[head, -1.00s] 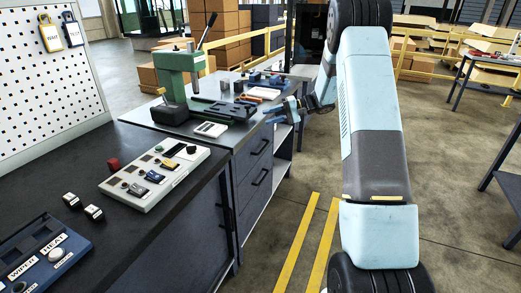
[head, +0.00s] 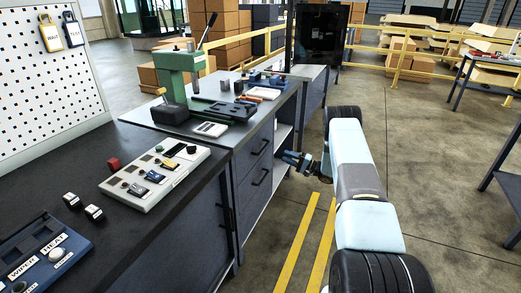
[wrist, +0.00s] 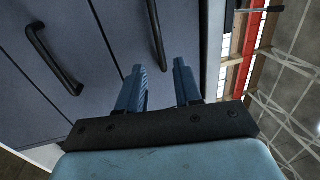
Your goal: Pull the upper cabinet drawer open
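The cabinet's upper drawer (head: 254,139) has a dark blue-grey front and a black bar handle (head: 259,147); it looks closed. My gripper (head: 288,158) is in front of the cabinet, to the right of this handle. In the wrist view, which is turned sideways, my gripper (wrist: 159,66) is open with two blue fingers apart. The upper handle (wrist: 156,32) shows between the fingertips in the picture, with its end close to them. I see no grip on it, and cannot tell the exact depth gap.
A lower drawer with its own handle (head: 260,177) is below; its handle also shows in the wrist view (wrist: 52,60). The worktop above holds a green press (head: 180,68) and a control box (head: 155,177). Floor right of the cabinet is free, with yellow stripes (head: 305,243).

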